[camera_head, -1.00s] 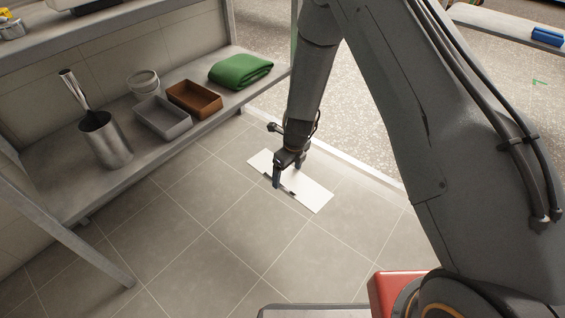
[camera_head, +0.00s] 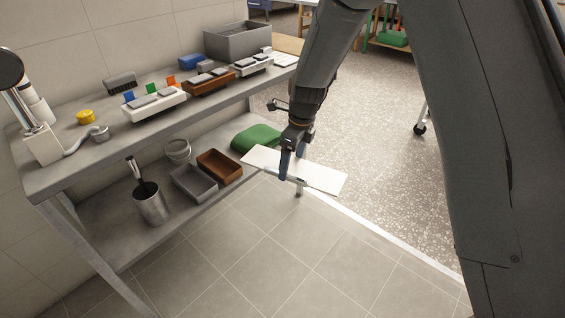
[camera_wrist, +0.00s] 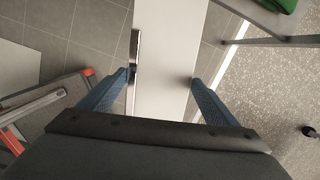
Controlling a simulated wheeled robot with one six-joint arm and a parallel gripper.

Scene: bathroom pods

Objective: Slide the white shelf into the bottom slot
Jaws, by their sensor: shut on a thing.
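The white shelf (camera_head: 325,178) is a thin flat rectangular panel, held above the floor in front of the bench's right end in the head view. In the wrist view the shelf (camera_wrist: 168,35) runs between the two fingers of my gripper (camera_wrist: 162,78). A grey metal strip or handle (camera_wrist: 135,58) lies along its left edge at the left finger. The fingers' exact contact is partly hidden. I cannot make out a bottom slot in either view.
A grey bench (camera_head: 75,172) carries several items on top. Its lower shelf holds a green cloth (camera_head: 256,138), a brown tray (camera_head: 220,166), a grey tray (camera_head: 194,182) and a metal pot (camera_head: 152,206). The tiled floor (camera_head: 250,255) in front is clear.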

